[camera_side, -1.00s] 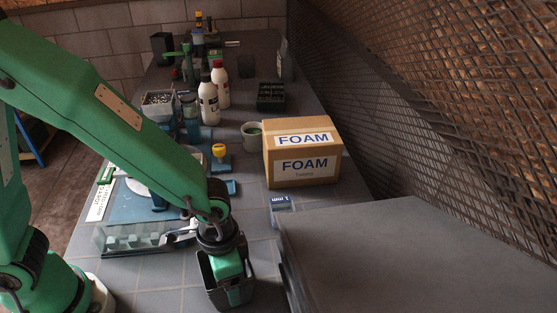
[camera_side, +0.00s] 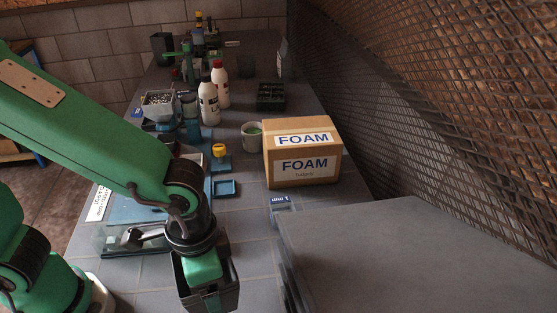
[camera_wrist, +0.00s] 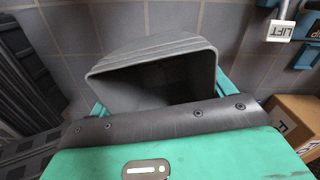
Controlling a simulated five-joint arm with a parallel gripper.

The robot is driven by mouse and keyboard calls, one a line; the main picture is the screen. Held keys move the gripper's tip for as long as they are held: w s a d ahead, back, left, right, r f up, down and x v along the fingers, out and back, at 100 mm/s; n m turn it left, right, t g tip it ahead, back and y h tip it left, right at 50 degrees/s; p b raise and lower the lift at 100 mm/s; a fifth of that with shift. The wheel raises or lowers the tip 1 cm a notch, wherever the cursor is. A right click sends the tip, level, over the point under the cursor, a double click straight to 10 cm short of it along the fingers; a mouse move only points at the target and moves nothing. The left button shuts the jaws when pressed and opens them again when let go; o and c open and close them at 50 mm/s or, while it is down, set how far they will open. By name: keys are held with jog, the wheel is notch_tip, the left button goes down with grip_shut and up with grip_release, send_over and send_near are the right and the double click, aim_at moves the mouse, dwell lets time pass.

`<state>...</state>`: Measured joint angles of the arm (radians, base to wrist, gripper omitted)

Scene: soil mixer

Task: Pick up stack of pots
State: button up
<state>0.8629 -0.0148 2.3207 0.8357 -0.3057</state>
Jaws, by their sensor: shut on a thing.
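The stack of pots (camera_side: 189,288) is dark and square, at the bottom centre of the side view. Its nested grey rims (camera_wrist: 160,45) show in the wrist view, with a dark open mouth facing the camera. My gripper (camera_side: 205,272) is shut on the stack of pots. In the wrist view its green fingers show on both sides of the stack, and my gripper (camera_wrist: 160,92) spans it.
White bottles (camera_side: 209,103) and a black tray (camera_side: 270,97) stand farther back. A large grey panel (camera_side: 400,255) fills the lower right. Tiled table between is fairly clear.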

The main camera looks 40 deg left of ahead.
aim_at(185, 299)
jog(key=shift+s+d+r, duration=0.3)
jog(key=shift+s+r, duration=0.3)
jog(key=shift+s, duration=0.3)
jog(key=shift+s+d+r, duration=0.35)
jog(key=shift+s+r, duration=0.2)
jog(key=shift+s, duration=0.4)
jog(key=shift+s+d+r, duration=0.3)
jog(key=shift+s+r, duration=0.3)
jog(key=shift+s, duration=0.3)
